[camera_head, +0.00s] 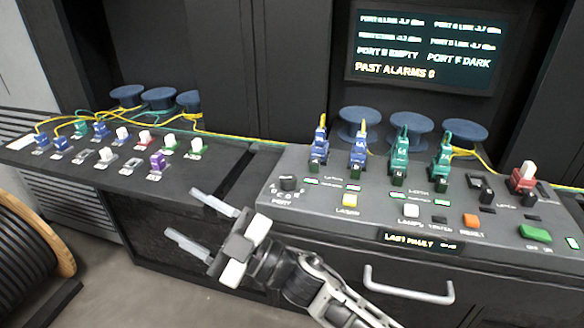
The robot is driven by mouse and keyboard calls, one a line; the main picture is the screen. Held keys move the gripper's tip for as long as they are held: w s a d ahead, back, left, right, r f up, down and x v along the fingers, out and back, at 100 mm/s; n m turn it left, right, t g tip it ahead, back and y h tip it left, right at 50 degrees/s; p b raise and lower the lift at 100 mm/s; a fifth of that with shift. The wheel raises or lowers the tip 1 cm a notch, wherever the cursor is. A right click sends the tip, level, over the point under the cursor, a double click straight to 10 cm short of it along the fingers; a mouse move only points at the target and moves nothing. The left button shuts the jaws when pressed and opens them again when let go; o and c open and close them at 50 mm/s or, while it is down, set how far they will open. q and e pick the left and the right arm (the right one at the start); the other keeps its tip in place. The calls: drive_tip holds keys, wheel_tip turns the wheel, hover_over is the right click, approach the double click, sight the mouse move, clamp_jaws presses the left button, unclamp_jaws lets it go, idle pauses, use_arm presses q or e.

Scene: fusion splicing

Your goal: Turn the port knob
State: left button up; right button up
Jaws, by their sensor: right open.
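The port knob (288,183) is a small black dial on the left part of the grey control panel (330,217), with lettering around it and "PORT" printed below. My right gripper (191,217) is in front of the bench, to the left of and lower in the picture than the knob. Its two pale fingers are spread and empty, pointing left, apart from the knob. My left gripper is not in view.
Blue and green connectors (358,150) stand on the panel behind lit buttons. A dark screen (424,48) shows port readings. A left shelf (60,160) holds several small coloured connectors. A drawer handle (408,286) juts out below the panel. A cable reel (30,250) stands far left.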

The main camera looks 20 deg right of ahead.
drive_tip(key=s+a+r+n+g+y, duration=0.2)
drive_tip(key=a+r+n+g, duration=0.35)
drive_tip(key=n+g, duration=0.85)
drive_tip(key=n+h+p, duration=0.1)
drive_tip(key=h, duration=2)
approach(288, 178)
drive_tip(key=shift+t, duration=0.4)
drive_tip(key=f, duration=0.3)
drive_tip(key=f+p, duration=0.1)
drive_tip(key=f, duration=0.4)
drive_tip(key=shift+s+d+f+p, duration=0.15)
drive_tip(key=shift+s+f+p, duration=0.2)
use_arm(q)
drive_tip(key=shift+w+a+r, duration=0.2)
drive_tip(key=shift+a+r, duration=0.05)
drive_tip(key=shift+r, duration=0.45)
use_arm(e)
drive_tip(key=c, duration=1)
